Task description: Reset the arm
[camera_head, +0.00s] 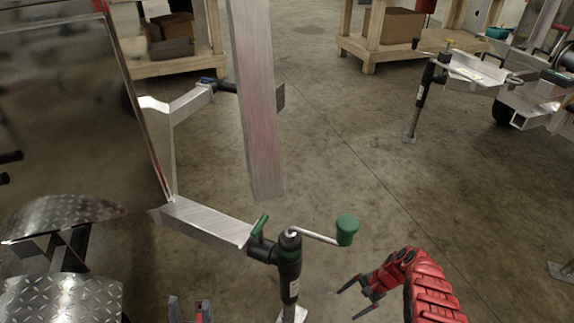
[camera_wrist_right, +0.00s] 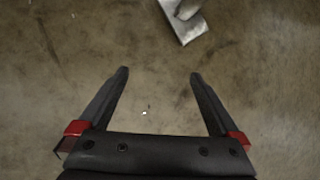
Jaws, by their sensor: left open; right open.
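My right gripper (camera_head: 349,304) hangs over the concrete floor at the lower right of the head view, on its red arm. Its two dark fingers are apart with nothing between them; the right wrist view shows the same open fingers (camera_wrist_right: 159,75) above bare floor. My left gripper (camera_head: 189,309) shows only its fingertips at the bottom edge, apart and seemingly empty; the rest of that arm is out of frame. A black trailer jack (camera_head: 289,258) with a crank and green knob (camera_head: 347,229) stands between the two grippers, apart from the right one.
An aluminium trailer frame (camera_head: 205,222) and shiny side panel (camera_head: 85,110) fill the left. A metal foot plate (camera_wrist_right: 185,22) lies ahead of the right gripper. Another trailer with a jack (camera_head: 424,90) stands at the back right. Wooden shelving (camera_head: 370,50) is behind. The middle floor is clear.

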